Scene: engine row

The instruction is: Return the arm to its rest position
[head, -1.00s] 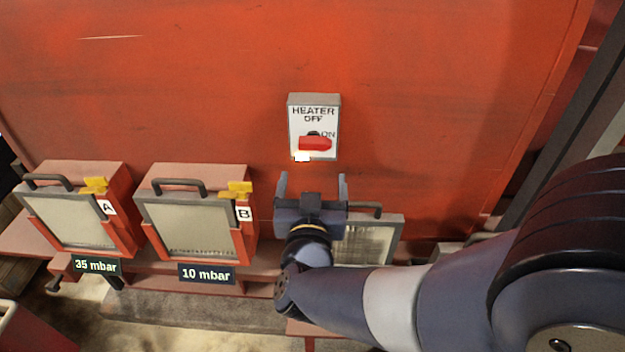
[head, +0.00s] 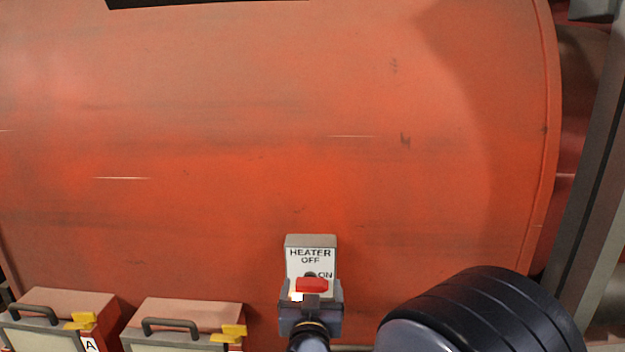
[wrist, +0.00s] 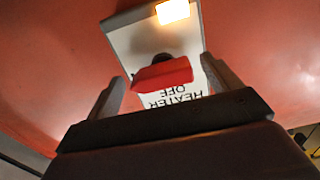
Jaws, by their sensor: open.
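My gripper (head: 311,291) is open and empty, in front of the lower part of the grey heater switch box (head: 311,241) in the head view. In the wrist view, my gripper (wrist: 165,82) has its two fingers apart on either side of the red knob (wrist: 163,74). I cannot tell whether they touch it. The red knob (head: 312,284) lies level, at the ON mark, in the head view. A small lamp (wrist: 172,11) on the box glows warm white. My arm reaches in from the lower right, away from any folded pose.
A large red curved casing (head: 250,150) fills the background. Two filter boxes with grey handles and yellow latches, box A (head: 65,302) and the box beside it (head: 190,314), stand at lower left. A grey post (head: 590,180) rises at right.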

